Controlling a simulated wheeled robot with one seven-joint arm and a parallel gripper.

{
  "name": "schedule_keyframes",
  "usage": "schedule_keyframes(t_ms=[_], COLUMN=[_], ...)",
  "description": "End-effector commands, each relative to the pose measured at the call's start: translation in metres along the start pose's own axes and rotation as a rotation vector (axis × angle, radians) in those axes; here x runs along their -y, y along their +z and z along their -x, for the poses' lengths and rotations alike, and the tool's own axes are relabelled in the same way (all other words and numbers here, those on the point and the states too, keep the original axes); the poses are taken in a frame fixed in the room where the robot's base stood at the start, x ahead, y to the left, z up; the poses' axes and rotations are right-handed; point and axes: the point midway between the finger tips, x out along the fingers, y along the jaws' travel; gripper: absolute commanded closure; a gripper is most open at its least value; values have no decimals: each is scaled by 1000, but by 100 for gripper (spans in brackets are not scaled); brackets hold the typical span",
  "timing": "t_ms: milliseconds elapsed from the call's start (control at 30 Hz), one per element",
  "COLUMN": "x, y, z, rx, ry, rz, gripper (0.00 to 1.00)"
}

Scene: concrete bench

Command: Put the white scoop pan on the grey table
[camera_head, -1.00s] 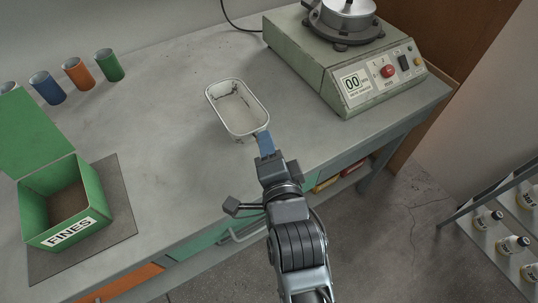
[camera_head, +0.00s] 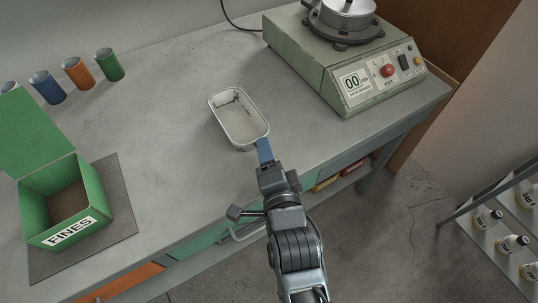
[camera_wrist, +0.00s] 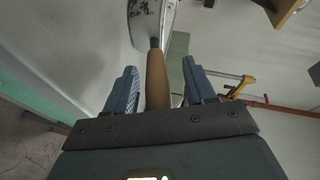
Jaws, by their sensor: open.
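The white scoop pan (camera_head: 226,123) sits upright and looks to rest on the grey table (camera_head: 165,150), near its front edge. In the wrist view the pan (camera_wrist: 151,24) shows at the top, with its brown handle (camera_wrist: 156,80) running down toward my wrist. My gripper (camera_head: 264,150) is at the pan's near side. Its blue fingers (camera_wrist: 158,85) are open, one on each side of the handle, with gaps visible. The handle is hidden behind my gripper in the head view.
A green machine (camera_head: 310,62) stands at the back right. A green FINES box (camera_head: 38,222) sits on a dark mat (camera_head: 122,225) at left. Several coloured cups (camera_head: 78,73) line the back left. The table between box and pan is clear.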

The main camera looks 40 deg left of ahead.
Motion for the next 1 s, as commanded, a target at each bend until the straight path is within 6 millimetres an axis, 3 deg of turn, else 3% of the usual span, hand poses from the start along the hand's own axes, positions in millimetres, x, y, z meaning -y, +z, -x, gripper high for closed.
schedule_keyframes(t_ms=[167,700,1000], x=[-1,-2,0], y=[0,0,0], z=[11,105,120], rx=[0,0,0], ry=[0,2,0], rz=[0,0,-1], gripper=[46,46,46])
